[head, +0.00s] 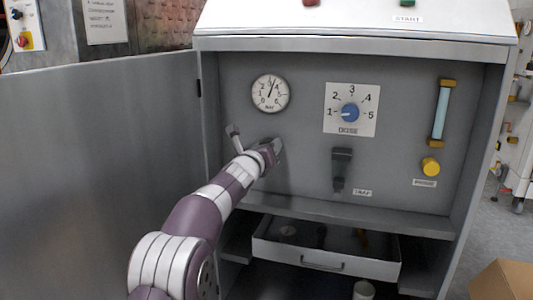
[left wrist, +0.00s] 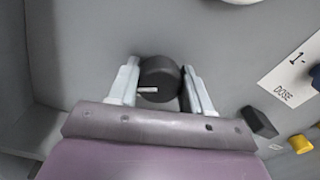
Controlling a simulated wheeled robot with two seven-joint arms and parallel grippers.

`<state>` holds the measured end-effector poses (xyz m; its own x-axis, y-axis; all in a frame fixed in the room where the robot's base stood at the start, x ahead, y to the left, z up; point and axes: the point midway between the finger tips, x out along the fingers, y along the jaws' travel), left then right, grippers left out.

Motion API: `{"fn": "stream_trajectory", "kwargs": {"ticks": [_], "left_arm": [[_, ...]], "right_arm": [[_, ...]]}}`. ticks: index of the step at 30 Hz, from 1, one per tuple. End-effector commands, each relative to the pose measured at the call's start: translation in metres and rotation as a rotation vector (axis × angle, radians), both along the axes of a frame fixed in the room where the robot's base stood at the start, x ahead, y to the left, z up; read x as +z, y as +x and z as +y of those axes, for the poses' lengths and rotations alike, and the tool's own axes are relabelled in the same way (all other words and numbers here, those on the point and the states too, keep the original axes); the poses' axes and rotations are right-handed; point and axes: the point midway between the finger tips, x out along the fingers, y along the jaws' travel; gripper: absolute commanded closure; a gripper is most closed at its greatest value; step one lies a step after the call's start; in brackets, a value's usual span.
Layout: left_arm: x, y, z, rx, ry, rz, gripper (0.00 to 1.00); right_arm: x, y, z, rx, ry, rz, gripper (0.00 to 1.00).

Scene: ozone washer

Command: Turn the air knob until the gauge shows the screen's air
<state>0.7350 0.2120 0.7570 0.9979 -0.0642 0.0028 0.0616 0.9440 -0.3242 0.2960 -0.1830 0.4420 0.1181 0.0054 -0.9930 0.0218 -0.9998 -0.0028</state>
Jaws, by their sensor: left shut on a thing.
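The round white gauge (head: 271,93) is on the cabinet's back panel. Its dark needle points up and slightly right, near the 3; the exact reading is too small to tell. My left gripper (head: 264,150) is at the panel just below the gauge. In the left wrist view my left gripper (left wrist: 161,88) has its two fingers on either side of a round black knob (left wrist: 158,75) with a pale mark, shut on it. In the head view the knob is hidden behind the gripper. The screen is not in view. My right gripper is not in view.
To the right are a blue dose dial (head: 350,113), a dark trap fitting (head: 341,168), a yellow knob (head: 430,166) and a tube gauge (head: 440,112). A drawer (head: 325,262) stands partly out below. An open door (head: 100,180) fills the left.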

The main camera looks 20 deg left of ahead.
Motion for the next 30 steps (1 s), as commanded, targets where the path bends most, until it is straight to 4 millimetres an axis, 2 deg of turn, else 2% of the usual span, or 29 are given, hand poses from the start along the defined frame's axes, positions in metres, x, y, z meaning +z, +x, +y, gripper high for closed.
{"fn": "stream_trajectory", "kwargs": {"ticks": [17, 18, 20, 30], "left_arm": [[-0.0012, 0.0002, 0.0005, 0.001, 0.032, 0.001, 0.81], [-0.0011, 0.0002, 0.0005, 0.001, 0.032, 0.001, 0.44], [-0.0009, 0.0002, 0.0005, 0.0, 0.031, 0.0, 0.26], [0.0003, -0.0023, 0.0002, 0.0, 0.031, -0.002, 0.26]], "right_arm": [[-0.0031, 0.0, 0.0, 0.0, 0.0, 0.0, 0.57], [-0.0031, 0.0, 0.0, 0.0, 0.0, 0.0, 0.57], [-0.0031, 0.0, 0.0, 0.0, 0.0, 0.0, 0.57], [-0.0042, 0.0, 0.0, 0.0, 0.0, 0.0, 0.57]]}}
